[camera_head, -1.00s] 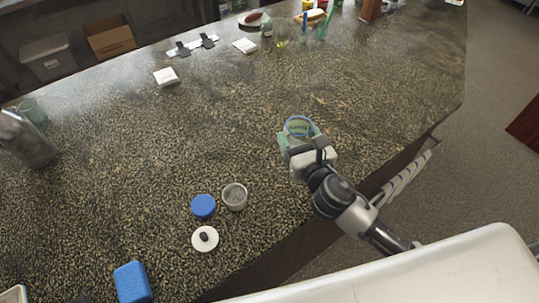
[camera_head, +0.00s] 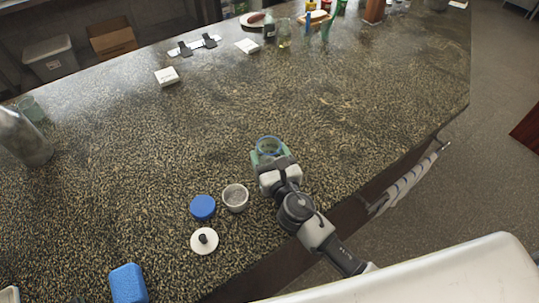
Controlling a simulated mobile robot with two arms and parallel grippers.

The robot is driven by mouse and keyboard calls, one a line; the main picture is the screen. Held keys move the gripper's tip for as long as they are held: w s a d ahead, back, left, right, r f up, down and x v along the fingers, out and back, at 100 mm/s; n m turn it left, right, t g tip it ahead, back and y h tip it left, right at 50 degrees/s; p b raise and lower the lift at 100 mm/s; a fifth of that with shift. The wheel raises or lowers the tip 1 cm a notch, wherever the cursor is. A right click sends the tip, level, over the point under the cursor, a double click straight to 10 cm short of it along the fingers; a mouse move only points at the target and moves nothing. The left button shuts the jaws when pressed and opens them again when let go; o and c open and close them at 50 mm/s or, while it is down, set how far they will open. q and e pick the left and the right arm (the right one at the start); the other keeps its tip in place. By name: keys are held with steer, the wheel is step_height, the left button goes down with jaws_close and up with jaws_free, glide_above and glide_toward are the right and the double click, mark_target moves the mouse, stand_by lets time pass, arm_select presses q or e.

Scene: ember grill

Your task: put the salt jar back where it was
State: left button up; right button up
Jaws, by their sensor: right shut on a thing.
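My right gripper (camera_head: 268,158) is shut on a clear jar with a blue-edged rim (camera_head: 269,144), which I take to be the salt jar. The jar is over the near middle of the speckled counter (camera_head: 200,130). I cannot tell whether its base touches the counter. The gripper hides much of the jar's near side. My left gripper is not in view.
Left of my right gripper are a small grey bowl (camera_head: 235,197), a blue lid (camera_head: 203,207) and a white lid with a dark knob (camera_head: 204,241). A blue block (camera_head: 128,284) lies at the lower left.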

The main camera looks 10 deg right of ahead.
steer(key=shift+f, duration=0.1)
steer(key=o, duration=1)
steer(key=shift+o, duration=0.2)
steer(key=shift+s+r, duration=0.1)
steer(key=shift+r, duration=0.1)
steer(key=s, duration=0.3)
steer(key=s+d+b, duration=0.1)
steer(key=s, duration=0.3)
steer(key=s+b, duration=0.1)
steer(key=s, duration=0.2)
steer(key=shift+s+d+f, duration=0.2)
steer(key=shift+s, duration=0.15)
steer(key=shift+s+d+r, duration=0.1)
steer(key=shift+s+r, duration=0.05)
steer(key=shift+s, duration=0.4)
